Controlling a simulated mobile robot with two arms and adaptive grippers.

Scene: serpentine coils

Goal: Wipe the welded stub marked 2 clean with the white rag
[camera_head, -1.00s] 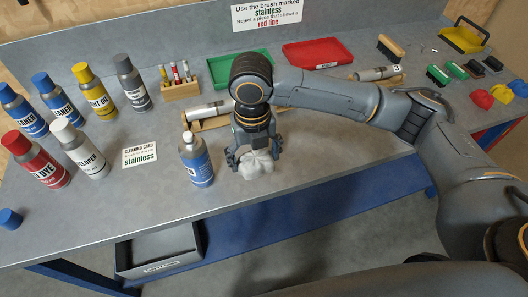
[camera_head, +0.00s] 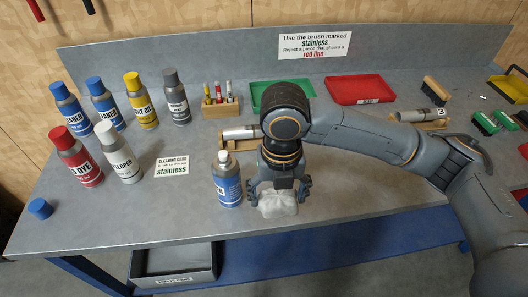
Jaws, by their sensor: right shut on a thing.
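My right gripper (camera_head: 279,188) points down near the table's front edge, shut on the crumpled white rag (camera_head: 278,207). Whether the rag still touches the table is hard to tell. A silver welded stub (camera_head: 240,132) lies in a wooden cradle behind the gripper. My arm covers its right end, and I cannot read its mark. Another stub (camera_head: 431,115), marked 3, lies in a cradle farther right. My left gripper is not in view.
A blue-labelled bottle (camera_head: 228,180) stands close left of the gripper. Several cans, a cleaning card (camera_head: 172,166) and a pen holder (camera_head: 220,108) are left. Green (camera_head: 268,94) and red (camera_head: 360,89) trays are behind. An open bin (camera_head: 175,265) is below the front edge.

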